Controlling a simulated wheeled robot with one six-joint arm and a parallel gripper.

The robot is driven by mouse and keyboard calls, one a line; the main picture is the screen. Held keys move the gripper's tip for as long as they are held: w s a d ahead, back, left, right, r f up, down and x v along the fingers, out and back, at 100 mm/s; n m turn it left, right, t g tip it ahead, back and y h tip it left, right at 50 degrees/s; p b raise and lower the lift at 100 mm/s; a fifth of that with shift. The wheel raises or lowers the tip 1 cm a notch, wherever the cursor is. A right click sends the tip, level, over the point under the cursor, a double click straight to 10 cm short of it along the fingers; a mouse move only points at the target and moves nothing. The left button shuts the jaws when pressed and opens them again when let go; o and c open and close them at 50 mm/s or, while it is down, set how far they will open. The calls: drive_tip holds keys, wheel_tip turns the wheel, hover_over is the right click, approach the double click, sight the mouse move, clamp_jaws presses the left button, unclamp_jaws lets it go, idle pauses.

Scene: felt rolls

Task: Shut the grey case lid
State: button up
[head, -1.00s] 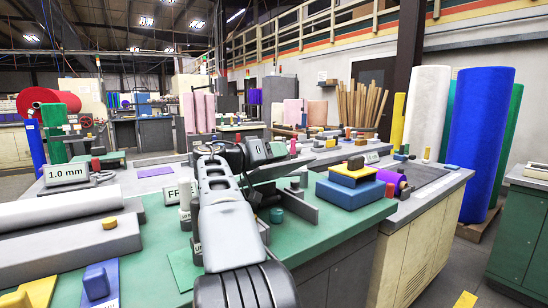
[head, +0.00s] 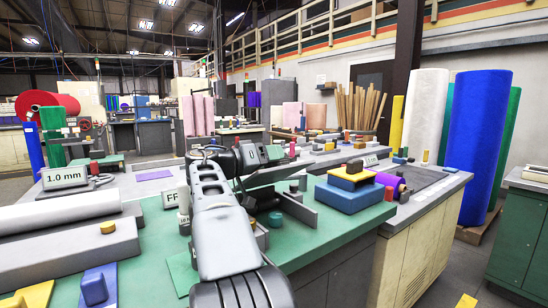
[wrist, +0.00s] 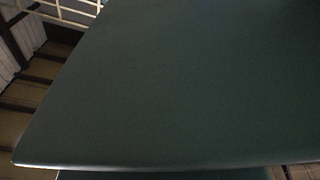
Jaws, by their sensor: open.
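The grey case (head: 298,208) stands on the green bench top, partly hidden behind my arm in the head view. Its dark lid (head: 276,174) appears raised and tilted above it. In the wrist view a broad dark grey-green surface (wrist: 190,90), which looks like the lid close up, fills most of the picture. Its lower edge runs across the bottom. My gripper (head: 260,163) is beside the lid at the end of my arm and is open. Its fingers are hard to make out in the head view and do not show in the wrist view. I cannot tell whether it touches the lid.
Blue and yellow blocks (head: 347,193) stand right of the case. A white roll (head: 60,215) and a grey block (head: 75,240) lie at the left, with a 1.0 mm sign (head: 64,177) behind. The green bench top (head: 330,235) is clear in front of the blocks.

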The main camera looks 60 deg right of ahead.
drive_tip(key=shift+v, duration=3.05)
drive_tip(key=shift+c, duration=0.4)
